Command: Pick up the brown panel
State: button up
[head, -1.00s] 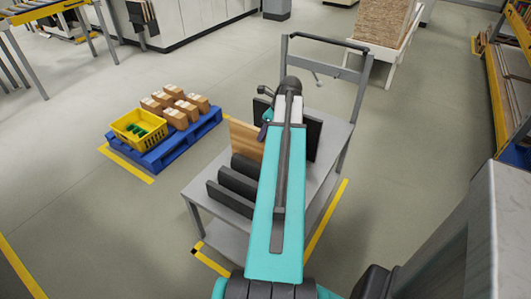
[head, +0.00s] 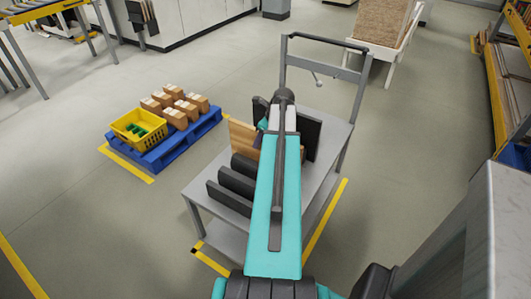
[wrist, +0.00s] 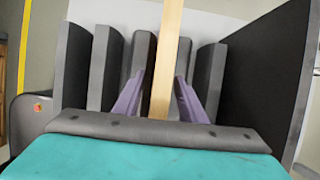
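The brown panel (head: 242,137) stands upright on the grey cart, among dark upright slabs. My arm hides its right part in the head view. In the wrist view the brown panel (wrist: 166,65) shows edge-on as a pale wooden strip running between my fingers. My gripper (wrist: 162,82) has its two purple fingers spread, one on each side of the panel. A gap shows at the lower part of each finger; whether the tips touch the panel is hard to tell. In the head view the fingers are hidden.
Dark slabs (head: 230,190) stand on both sides of the panel on the cart (head: 318,180), close to my fingers. The cart's handle frame (head: 322,62) rises behind. A blue pallet (head: 185,142) with boxes and a yellow crate (head: 139,127) stands to the left. Open floor surrounds the cart.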

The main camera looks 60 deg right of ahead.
grip_shut()
jog(key=shift+r, duration=0.1)
dwell(1.4)
